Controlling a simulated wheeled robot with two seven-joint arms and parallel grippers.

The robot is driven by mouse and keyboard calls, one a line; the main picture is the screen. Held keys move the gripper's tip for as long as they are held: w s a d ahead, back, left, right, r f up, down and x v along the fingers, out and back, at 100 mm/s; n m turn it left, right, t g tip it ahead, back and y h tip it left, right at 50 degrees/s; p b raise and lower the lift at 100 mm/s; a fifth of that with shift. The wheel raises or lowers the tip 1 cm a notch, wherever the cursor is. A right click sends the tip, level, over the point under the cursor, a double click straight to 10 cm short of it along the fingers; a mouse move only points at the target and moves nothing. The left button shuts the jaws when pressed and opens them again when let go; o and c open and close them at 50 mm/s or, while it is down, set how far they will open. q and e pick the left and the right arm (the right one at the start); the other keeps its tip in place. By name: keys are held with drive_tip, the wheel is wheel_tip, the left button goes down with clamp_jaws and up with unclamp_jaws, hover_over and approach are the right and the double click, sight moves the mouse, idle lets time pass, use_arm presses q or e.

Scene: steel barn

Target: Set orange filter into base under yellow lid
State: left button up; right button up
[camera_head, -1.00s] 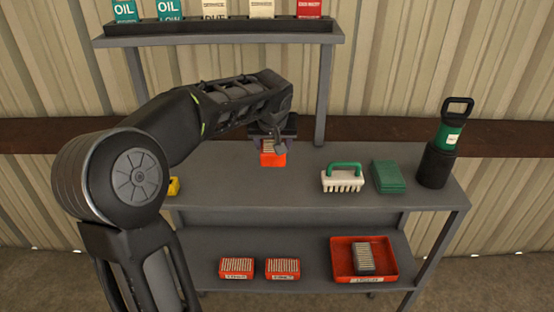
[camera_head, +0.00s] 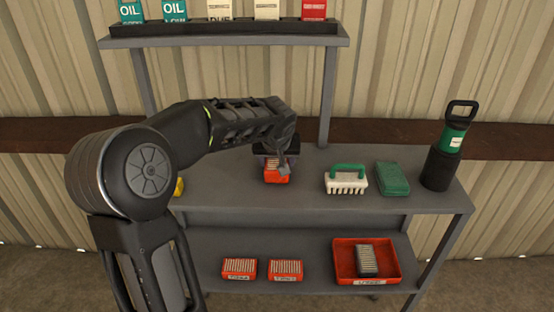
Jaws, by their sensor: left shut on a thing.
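My left gripper (camera_head: 276,160) is shut on an orange filter (camera_head: 276,175) with a pale pleated top, over the middle of the grey workbench top. The filter looks low, near the bench surface; I cannot tell whether it touches anything. A small yellow thing (camera_head: 179,187), perhaps the yellow lid, shows at the left of the bench top and is mostly hidden behind my left arm. The base is not clearly visible. My right gripper is not in view.
A white brush with a green handle (camera_head: 346,180), a green block (camera_head: 393,178) and a black holder with a green tool (camera_head: 440,165) stand to the right. Two orange filters (camera_head: 239,268) (camera_head: 286,270) and a red tray (camera_head: 394,275) with a grey filter sit on the lower shelf. Cans line the upper shelf (camera_head: 225,42).

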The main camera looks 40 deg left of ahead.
use_arm(q)
drive_tip(key=shift+f, duration=0.15)
drive_tip(key=o, duration=1.4)
drive_tip(key=shift+o, duration=0.2)
drive_tip(key=shift+r, duration=0.3)
drive_tip(key=v, duration=1.1)
drive_tip(key=shift+s+r+b, duration=0.2)
drive_tip(key=shift+r+b, duration=0.1)
drive_tip(key=shift+b, duration=0.15)
drive_tip(key=shift+d, duration=0.15)
